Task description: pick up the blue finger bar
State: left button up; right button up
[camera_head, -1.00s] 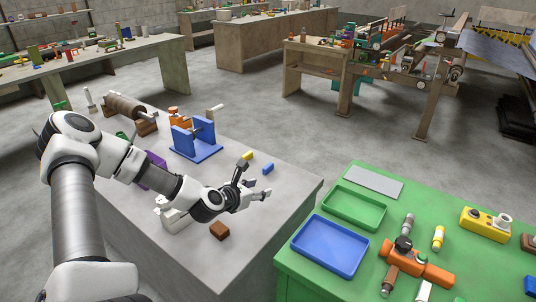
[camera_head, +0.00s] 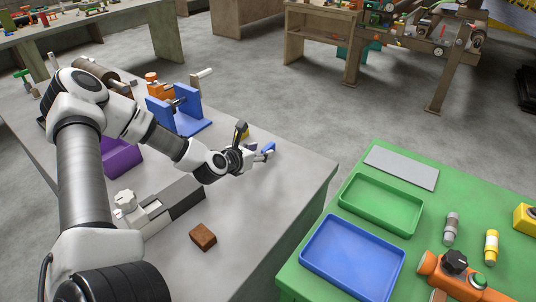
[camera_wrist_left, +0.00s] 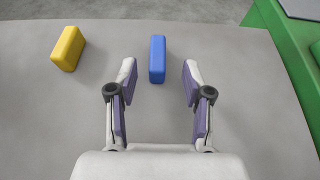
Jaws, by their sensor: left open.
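The blue finger bar (camera_head: 269,147) lies on the grey table near its right end, just beyond my left gripper (camera_head: 256,143). In the left wrist view the bar (camera_wrist_left: 157,59) stands between and slightly ahead of the two fingertips (camera_wrist_left: 159,70), with a gap on each side. Its near end reaches between the tips. My left gripper is open and empty. In the head view a finger partly covers the bar. My right gripper is not in view.
A yellow bar (camera_wrist_left: 68,48) lies left of the blue one. A blue stand (camera_head: 190,122), a brown block (camera_head: 202,236) and a purple block (camera_head: 122,157) share the table. A green bench (camera_head: 325,262) with a blue tray (camera_head: 352,286) stands at right.

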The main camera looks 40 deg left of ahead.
aim_at(267, 147)
pick_arm(q)
jog(key=shift+w+d+f, duration=0.1)
jog(key=shift+w+f, duration=0.05)
jog(key=shift+w, duration=0.15)
jog(key=x, duration=0.3)
jog(key=b+x, duration=0.1)
jog(key=x, duration=0.1)
jog(key=shift+s+a, duration=0.1)
jog(key=shift+a, duration=0.2)
jog(key=shift+r, duration=0.2)
jog(key=shift+c, duration=0.7)
grip_shut()
